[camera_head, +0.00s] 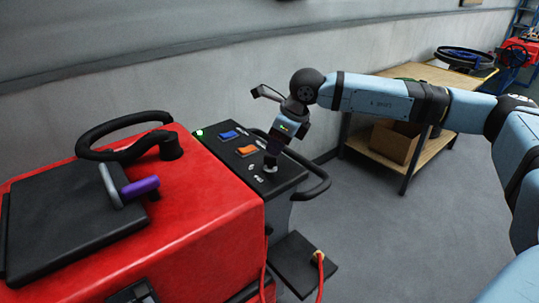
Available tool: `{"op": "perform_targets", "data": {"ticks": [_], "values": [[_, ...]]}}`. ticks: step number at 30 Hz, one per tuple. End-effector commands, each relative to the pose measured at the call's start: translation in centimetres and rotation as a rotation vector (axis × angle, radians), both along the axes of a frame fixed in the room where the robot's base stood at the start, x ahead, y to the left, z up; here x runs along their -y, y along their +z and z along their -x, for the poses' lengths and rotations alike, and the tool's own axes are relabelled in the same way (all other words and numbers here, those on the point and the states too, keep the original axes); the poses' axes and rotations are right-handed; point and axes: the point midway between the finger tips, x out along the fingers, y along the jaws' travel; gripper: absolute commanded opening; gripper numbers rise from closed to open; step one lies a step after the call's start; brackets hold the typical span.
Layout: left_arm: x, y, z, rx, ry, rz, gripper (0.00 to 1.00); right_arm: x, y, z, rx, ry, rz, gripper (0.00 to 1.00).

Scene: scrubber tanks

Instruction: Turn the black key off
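The black control panel (228,147) sits on the right end of the red scrubber (205,200). It carries a blue switch (228,134), an orange switch (246,151) and a small green light (199,132). My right gripper (271,164) points down at the right part of the panel, close to its surface. A small pale round fitting shows right under its fingertips. I cannot make out the black key there; the fingers may hide it. The fingers are too small and dark to tell if they are open or shut. My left gripper is not in view.
A black handle bar (318,186) loops from the panel's right edge. A black steering handle (125,137) and a purple-gripped lever (139,188) stand on the scrubber. A wooden workbench (407,146) with a cardboard box (392,143) stands behind my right arm. The floor at right is clear.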

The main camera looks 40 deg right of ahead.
Motion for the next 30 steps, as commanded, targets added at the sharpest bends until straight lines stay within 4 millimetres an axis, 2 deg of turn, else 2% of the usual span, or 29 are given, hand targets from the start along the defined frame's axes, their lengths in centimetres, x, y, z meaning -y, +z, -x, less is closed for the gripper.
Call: {"op": "perform_targets", "data": {"ticks": [3, 9, 21, 26, 30], "values": [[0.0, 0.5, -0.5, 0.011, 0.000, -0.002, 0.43, -0.5, -2.0, -0.7, -0.001, 0.000, -0.001, 0.39], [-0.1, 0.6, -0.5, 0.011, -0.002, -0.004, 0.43, -1.1, -4.3, -1.5, -0.001, 0.000, -0.001, 0.39], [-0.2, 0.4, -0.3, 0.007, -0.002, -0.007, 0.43, -1.2, -5.0, -1.7, 0.002, 0.000, -0.001, 0.39], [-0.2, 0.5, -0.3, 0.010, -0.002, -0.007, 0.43, -1.2, -5.0, -1.7, 0.002, 0.000, -0.001, 0.03], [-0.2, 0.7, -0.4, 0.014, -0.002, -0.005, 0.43, -1.2, -5.0, -1.7, 0.001, 0.000, -0.002, 0.00]]}}
